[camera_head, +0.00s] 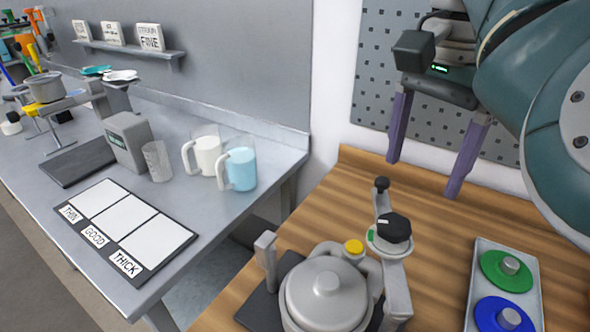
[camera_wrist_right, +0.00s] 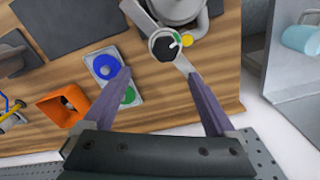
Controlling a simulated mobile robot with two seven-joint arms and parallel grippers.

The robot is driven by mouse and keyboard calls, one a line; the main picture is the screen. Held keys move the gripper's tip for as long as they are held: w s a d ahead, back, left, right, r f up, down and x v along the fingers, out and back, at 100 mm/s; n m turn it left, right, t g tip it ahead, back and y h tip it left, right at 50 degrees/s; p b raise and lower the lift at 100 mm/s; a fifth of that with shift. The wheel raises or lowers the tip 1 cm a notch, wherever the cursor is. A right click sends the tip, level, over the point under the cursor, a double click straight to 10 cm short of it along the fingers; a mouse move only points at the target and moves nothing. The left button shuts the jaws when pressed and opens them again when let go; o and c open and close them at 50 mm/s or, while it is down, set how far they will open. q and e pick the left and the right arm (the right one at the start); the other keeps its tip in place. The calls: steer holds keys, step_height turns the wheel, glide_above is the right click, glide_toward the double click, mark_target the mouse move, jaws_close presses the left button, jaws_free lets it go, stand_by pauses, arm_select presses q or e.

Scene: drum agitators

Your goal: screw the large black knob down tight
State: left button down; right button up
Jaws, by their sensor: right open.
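The large black knob (camera_head: 394,227) sits on a grey collar with a green mark, on the arm of the grey agitator (camera_head: 325,292). My right gripper (camera_head: 424,178) is open and empty, with purple fingers spread wide above the wooden bench. It also shows in the right wrist view (camera_wrist_right: 160,74), apart from the knob. My left gripper is not in view.
A yellow button (camera_head: 354,246) is on the agitator. A tray (camera_head: 478,262) with green and blue discs lies to its right. An orange funnel-like part (camera_wrist_right: 62,108) shows in the right wrist view. A grey bench (camera_head: 200,218) with two jugs stands at left.

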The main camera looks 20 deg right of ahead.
mark_target(395, 223)
steer(key=f, duration=0.6)
steer(key=a+f, duration=0.1)
steer(key=f, duration=0.3)
steer(key=shift+w, duration=0.35)
steer(key=shift+c, duration=0.3)
steer(key=c, duration=1.3)
